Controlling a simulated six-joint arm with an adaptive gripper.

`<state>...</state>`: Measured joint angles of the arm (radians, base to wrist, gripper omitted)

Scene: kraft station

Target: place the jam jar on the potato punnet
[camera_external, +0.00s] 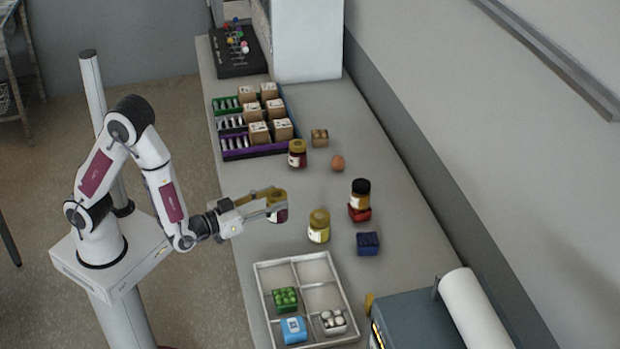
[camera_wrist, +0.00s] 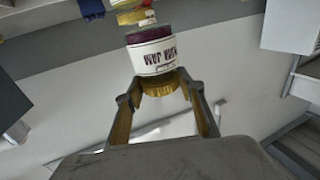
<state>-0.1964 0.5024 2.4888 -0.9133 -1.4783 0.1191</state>
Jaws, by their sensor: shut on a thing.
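The jam jar (camera_wrist: 154,56) has dark purple contents, a white label and a gold lid. In the wrist view my gripper (camera_wrist: 161,92) is shut on it at the lid. In the external view my gripper (camera_external: 274,194) holds the jam jar (camera_external: 279,215) at the left side of the counter, left of a yellow jar; the fingers hide its upper part. A small brown punnet (camera_external: 319,138) behind it, near the crates, looks like the potato punnet, though its contents are too small to be sure.
The yellow jar (camera_external: 319,226) stands right of my gripper. A dark-lidded jar (camera_external: 360,190) stands on a red punnet (camera_external: 359,213). A blue punnet (camera_external: 368,243), an egg (camera_external: 337,163) and a red-brown jar (camera_external: 297,153) stand nearby. A divided tray (camera_external: 258,289) lies in front.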

